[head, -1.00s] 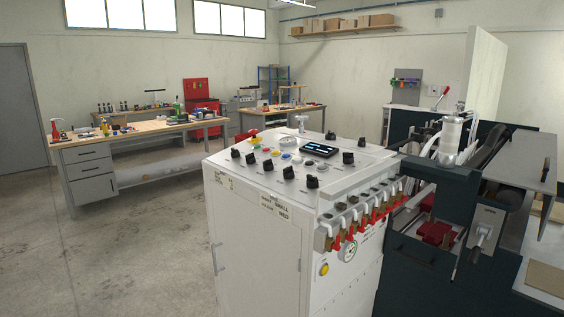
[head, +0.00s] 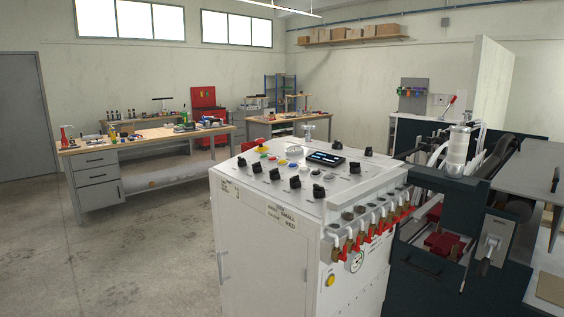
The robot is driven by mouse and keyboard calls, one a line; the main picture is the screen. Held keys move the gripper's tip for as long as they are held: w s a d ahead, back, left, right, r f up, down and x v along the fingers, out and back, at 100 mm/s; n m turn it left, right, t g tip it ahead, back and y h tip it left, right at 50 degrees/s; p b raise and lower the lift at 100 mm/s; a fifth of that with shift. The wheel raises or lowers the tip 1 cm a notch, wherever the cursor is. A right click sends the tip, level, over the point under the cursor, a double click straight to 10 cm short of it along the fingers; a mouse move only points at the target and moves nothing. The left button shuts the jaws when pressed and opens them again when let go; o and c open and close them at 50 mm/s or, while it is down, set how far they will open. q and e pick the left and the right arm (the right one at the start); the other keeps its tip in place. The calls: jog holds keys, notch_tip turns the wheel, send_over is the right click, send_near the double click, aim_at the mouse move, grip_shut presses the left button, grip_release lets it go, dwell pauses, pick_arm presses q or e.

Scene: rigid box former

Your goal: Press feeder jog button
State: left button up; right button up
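A white control cabinet (head: 262,245) stands in the middle of the head view. A separate yellow button (head: 331,280) sits low on the cabinet's right side, below a round gauge (head: 355,262). The labels are too small to tell which button is the feeder jog button. Neither of my grippers is in view.
The dark machine (head: 425,270) with red parts adjoins the cabinet on the right. Red-handled valves (head: 372,236) line the cabinet's right edge. A wooden workbench (head: 150,138) with tools stands back left. The concrete floor (head: 130,260) at left is clear.

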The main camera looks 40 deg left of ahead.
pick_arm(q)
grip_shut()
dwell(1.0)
